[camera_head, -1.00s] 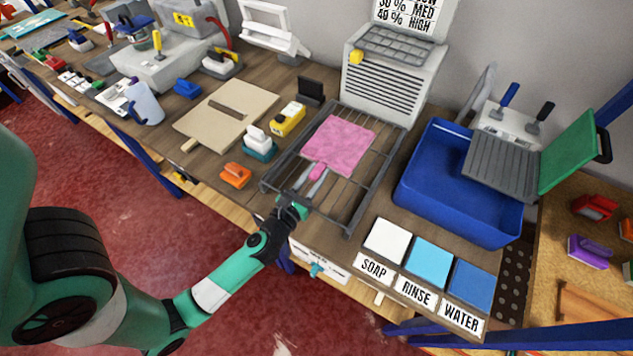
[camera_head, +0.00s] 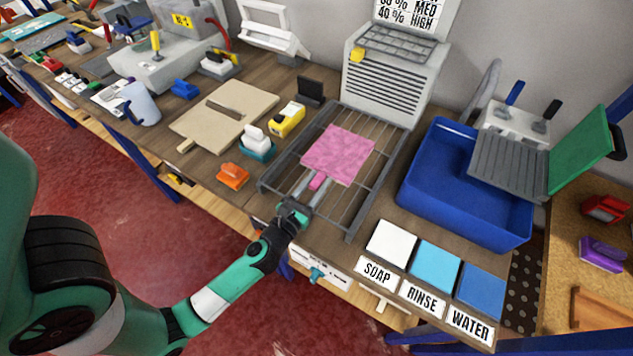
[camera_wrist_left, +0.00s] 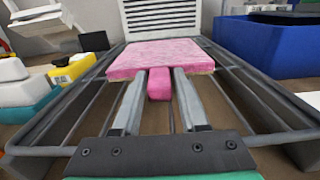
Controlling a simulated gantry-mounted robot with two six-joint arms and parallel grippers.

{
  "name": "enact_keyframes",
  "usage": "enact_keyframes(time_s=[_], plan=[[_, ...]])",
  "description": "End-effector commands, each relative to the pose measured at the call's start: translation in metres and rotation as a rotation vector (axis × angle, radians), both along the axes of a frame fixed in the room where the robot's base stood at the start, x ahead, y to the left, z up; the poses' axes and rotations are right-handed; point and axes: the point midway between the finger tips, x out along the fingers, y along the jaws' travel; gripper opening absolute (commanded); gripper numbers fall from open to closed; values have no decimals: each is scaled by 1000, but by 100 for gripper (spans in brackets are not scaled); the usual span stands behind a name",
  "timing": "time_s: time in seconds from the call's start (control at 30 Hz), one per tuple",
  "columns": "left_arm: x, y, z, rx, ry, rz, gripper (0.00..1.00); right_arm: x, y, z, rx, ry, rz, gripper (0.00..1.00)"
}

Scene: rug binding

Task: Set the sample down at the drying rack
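The sample, a pink square (camera_head: 339,154) with a pink tab, lies flat on the wire bars of the drying rack (camera_head: 366,205), towards its far half. It also shows in the left wrist view (camera_wrist_left: 160,56). My left gripper (camera_head: 312,187) reaches over the rack's front edge. Its two grey fingers point at the sample, one on each side of the tab (camera_wrist_left: 159,84). Narrow gaps show between fingers and tab, so the gripper looks open around it. My right gripper is not in view.
A grey louvred unit (camera_head: 385,88) stands behind the rack. A blue basin (camera_head: 465,210) is to the right, with white, light blue and blue squares in front. Orange, white-and-teal and yellow tools and a beige board (camera_head: 215,125) lie left. The rack's front half is bare.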

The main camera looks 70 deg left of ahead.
Motion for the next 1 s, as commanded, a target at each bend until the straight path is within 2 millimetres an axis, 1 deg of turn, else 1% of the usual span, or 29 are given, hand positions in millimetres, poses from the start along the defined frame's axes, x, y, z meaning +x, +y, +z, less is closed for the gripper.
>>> enact_keyframes(time_s=[0.03,0.07,0.3,0.37,0.47,0.5,0.57,0.8,0.87,1.0], plan=[[-1,0,-3,-4,5,3,61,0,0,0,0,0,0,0],[-1,0,-3,-4,5,3,62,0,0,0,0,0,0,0],[-1,1,-3,-5,6,4,62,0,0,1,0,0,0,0],[-1,1,2,-6,6,4,62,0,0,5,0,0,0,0],[-2,0,16,-5,5,4,62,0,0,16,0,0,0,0],[-9,-6,6,-5,9,2,62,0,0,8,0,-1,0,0],[-20,-15,6,-5,9,-1,62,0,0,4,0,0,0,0],[-70,-56,6,-2,8,-8,62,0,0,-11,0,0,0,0],[-80,-63,7,-2,6,-7,62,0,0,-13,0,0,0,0],[-90,-71,9,-2,6,-3,62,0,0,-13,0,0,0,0]])
